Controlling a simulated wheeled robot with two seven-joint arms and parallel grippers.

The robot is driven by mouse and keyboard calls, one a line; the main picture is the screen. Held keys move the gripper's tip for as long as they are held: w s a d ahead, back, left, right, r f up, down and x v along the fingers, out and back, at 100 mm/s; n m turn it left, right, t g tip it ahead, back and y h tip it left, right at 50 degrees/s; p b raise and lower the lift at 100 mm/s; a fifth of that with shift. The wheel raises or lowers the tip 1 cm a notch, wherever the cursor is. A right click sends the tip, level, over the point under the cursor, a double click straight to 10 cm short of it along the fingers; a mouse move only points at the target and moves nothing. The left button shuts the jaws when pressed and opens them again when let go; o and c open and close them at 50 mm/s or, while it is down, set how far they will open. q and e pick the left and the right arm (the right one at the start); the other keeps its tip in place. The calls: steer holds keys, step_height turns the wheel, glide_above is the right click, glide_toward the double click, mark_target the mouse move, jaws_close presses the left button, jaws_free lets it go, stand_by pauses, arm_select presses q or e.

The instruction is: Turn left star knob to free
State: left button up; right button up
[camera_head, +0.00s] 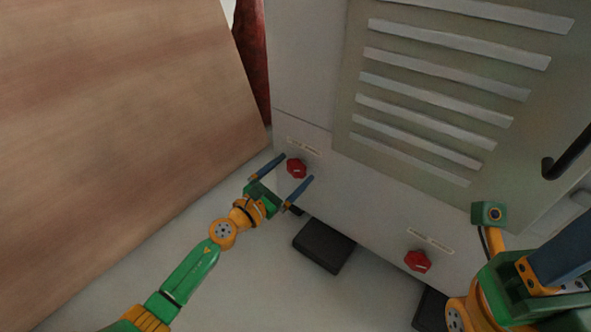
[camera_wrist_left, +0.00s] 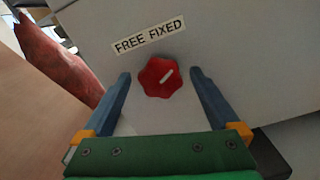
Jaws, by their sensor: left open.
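The left star knob (camera_head: 296,168) is red, low on the front of a grey cabinet, beneath a small label. In the wrist view the fingers (camera_wrist_left: 160,75) stand apart from the knob, with a gap on both sides. My right gripper (camera_head: 562,262) is partly in view at the right edge, its fingertips unclear.
A second red knob (camera_head: 418,261) with its own label sits lower right on the cabinet (camera_head: 300,90). A slatted vent panel (camera_head: 440,95) and a black handle (camera_head: 568,157) are above. A large wooden panel (camera_head: 120,110) stands at left. Dark feet (camera_head: 323,246) show below.

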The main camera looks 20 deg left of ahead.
arm_select(q)
steer(key=shift+w+d, duration=0.25)
steer(key=shift+w, duration=0.4)
steer(key=c, duration=1.4)
